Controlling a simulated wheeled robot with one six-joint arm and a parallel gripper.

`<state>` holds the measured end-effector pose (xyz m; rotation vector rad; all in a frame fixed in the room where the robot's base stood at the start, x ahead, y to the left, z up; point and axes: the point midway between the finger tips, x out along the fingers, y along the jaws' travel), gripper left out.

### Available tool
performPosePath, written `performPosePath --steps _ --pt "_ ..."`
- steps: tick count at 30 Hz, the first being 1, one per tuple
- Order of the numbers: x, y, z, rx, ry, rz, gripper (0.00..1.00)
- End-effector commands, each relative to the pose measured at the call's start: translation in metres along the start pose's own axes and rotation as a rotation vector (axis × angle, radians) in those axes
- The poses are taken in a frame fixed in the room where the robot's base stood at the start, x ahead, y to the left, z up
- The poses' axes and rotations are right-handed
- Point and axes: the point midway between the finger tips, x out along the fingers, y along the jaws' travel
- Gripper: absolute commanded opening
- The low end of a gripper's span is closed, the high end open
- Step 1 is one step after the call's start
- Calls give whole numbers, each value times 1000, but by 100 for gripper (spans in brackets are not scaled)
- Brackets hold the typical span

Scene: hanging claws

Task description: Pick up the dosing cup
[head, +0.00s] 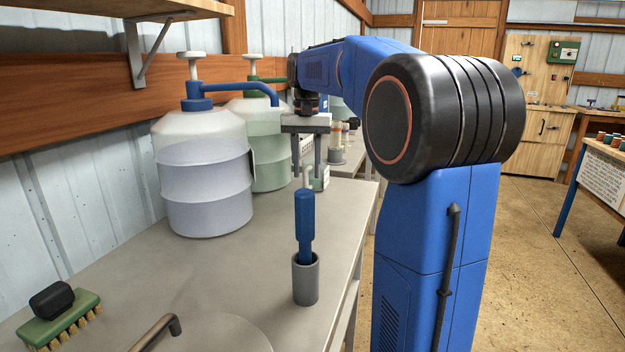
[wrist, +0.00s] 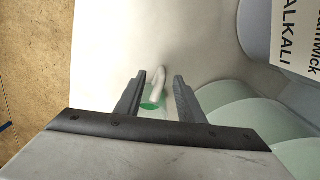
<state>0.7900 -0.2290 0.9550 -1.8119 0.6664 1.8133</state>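The dosing cup (head: 323,183) looks like a small pale vessel with green in it and a whitish hooked handle, standing on the grey bench beyond the blue-handled tool. In the wrist view its handle (wrist: 158,80) shows between my finger tips, and its green part (wrist: 150,104) lies lower, partly hidden by my left finger and gripper body. My gripper (head: 307,176) points down and is open, with a clear gap between its fingers. It also shows in the wrist view (wrist: 160,80). Neither finger is seen pressing on the handle; the exact height gap cannot be told.
A blue-handled tool (head: 305,217) stands in a grey holder (head: 306,283) nearer on the bench. Two big pump jugs, one clear (head: 205,185) and one green (head: 268,150), stand left by the wall. A brush (head: 58,320) lies front left. The bench's right edge is close.

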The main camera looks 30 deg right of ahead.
Motion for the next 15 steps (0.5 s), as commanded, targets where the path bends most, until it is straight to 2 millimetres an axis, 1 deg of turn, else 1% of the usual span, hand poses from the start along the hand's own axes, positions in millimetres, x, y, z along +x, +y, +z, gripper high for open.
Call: performPosePath --steps 5,7,12,15 --pt "9 0 0 0 0 0 35" --pt "16 0 1 0 -1 0 35" --pt "40 -1 3 0 -1 1 35" --pt "51 -1 3 0 -1 0 35"
